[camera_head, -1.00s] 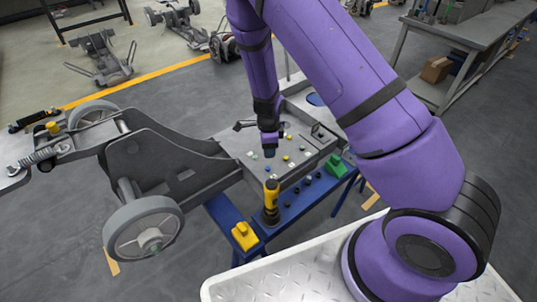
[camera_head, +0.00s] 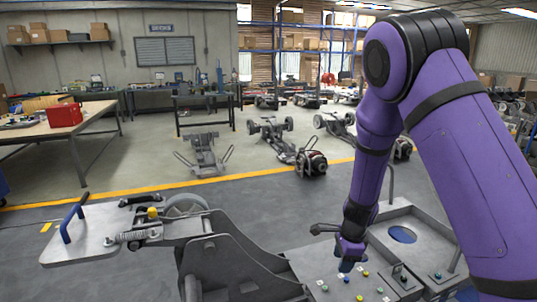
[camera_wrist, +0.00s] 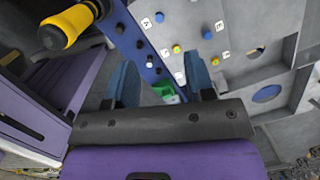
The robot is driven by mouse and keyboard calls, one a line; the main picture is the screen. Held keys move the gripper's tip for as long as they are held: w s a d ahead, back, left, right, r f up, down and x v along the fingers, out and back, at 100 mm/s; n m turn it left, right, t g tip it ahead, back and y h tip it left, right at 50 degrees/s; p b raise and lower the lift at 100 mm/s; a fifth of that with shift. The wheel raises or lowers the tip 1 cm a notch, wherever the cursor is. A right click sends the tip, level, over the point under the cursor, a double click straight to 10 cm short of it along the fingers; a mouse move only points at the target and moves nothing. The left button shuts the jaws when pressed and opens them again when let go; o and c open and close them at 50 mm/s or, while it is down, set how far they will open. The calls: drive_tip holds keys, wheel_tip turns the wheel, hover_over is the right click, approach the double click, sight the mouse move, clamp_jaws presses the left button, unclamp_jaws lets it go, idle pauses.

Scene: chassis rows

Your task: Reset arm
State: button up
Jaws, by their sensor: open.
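My purple arm hangs down over the chassis in the head view, with my gripper (camera_head: 347,266) just above the grey plate (camera_head: 312,277) that carries small coloured buttons. In the wrist view my gripper (camera_wrist: 160,78) shows two blue fingers spread apart with nothing held between them. Below them are the plate (camera_wrist: 212,12) with blue, green and yellow buttons and small white labels, and a blue rail (camera_wrist: 137,40). Whether the fingertips touch anything is hard to tell.
A yellow and black tool (camera_wrist: 68,27) is close by at upper left in the wrist view, and a green block (camera_wrist: 168,92) lies beyond the fingers. A wooden workbench (camera_head: 75,130) with a red box (camera_head: 65,114) stands far left. Other chassis (camera_head: 270,135) stand on the floor behind.

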drive_tip(key=s+d+r+n+t+y, duration=0.1)
drive_tip(key=s+r+n, duration=0.3)
drive_tip(key=r, duration=0.8)
drive_tip(key=s+d+r+n+t+y, duration=0.1)
drive_tip(key=s+r+n, duration=0.4)
drive_tip(key=r, duration=0.7)
drive_tip(key=s+d+r+n+t+h, duration=0.1)
drive_tip(key=s+d+r+n, duration=0.1)
drive_tip(key=s, duration=0.4)
drive_tip(key=s+d+r+n+h, duration=0.1)
drive_tip(key=s+d+r+n, duration=0.1)
drive_tip(key=s+r+n, duration=0.2)
drive_tip(key=s+d+r+n+t+h, duration=0.1)
drive_tip(key=s+d+r+n, duration=0.1)
drive_tip(key=s+r, duration=0.4)
drive_tip(key=s+n, duration=0.1)
drive_tip(key=s, duration=0.3)
drive_tip(key=shift+s+r+t, duration=0.15)
drive_tip(key=shift+t, duration=0.15)
